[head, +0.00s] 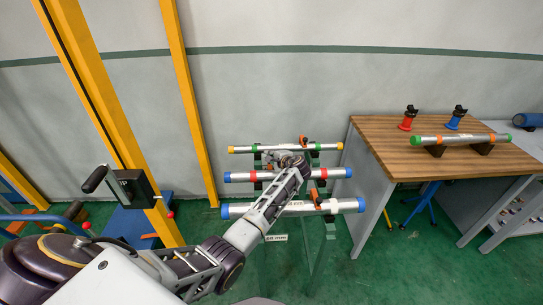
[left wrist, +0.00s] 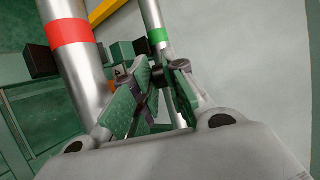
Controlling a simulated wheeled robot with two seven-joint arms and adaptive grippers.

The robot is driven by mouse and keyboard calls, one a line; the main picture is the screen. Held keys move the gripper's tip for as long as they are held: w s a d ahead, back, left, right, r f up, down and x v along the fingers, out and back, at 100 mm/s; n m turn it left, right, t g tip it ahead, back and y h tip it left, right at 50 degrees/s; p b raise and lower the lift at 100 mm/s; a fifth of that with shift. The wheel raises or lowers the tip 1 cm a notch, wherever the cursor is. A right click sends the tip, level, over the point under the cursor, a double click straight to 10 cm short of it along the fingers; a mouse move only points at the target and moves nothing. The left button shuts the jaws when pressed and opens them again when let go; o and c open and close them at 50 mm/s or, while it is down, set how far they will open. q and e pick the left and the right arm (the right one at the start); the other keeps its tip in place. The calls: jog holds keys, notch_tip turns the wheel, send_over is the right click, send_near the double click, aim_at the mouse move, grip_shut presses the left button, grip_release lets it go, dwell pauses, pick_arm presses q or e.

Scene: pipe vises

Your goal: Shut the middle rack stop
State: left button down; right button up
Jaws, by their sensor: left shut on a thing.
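Three grey pipes lie across a green rack (head: 331,230). The middle pipe (head: 242,176) has blue ends and red bands; its red band (left wrist: 68,32) shows large in the left wrist view. The far pipe (head: 275,149) has green bands. My left gripper (head: 297,163) is over the rack between these two pipes. In the left wrist view its green-padded fingers (left wrist: 155,88) are closed around a small dark part, seemingly the middle rack stop (left wrist: 157,75). The fingers hide most of it, so its angle cannot be told. My right gripper is out of view.
The near pipe (head: 345,206) has blue ends and an orange-and-black fitting. A wooden-topped bench (head: 400,165) stands to the right, with a red vise (head: 407,121), a blue vise (head: 455,121) and another pipe (head: 460,138). Yellow posts (head: 187,95) rise at the left.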

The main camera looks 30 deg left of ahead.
pick_arm(q)
jog(key=shift+s+d+f+t+y+b, duration=0.3)
jog(key=shift+s+d+f+b, duration=0.1)
jog(key=shift+s+b, duration=0.2)
jog(key=shift+s+d+f+t+y+b, duration=0.3)
jog(key=shift+s+f+b, duration=0.15)
jog(key=shift+b, duration=0.15)
jog(key=shift+s+d+f+n+t+y+b, duration=0.3)
jog(key=shift+s+n+t+y+b, duration=0.15)
jog(key=shift+b, duration=0.2)
jog(key=s+f+b, duration=0.1)
jog(key=s+d+f+b, duration=0.1)
jog(key=shift+s+d+y+b, duration=0.15)
jog(key=shift+s+y+b, duration=0.1)
jog(key=shift+b, duration=0.15)
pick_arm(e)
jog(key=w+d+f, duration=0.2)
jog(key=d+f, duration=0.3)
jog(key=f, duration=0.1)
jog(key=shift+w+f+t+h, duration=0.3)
pick_arm(q)
jog(key=shift+f, duration=0.1)
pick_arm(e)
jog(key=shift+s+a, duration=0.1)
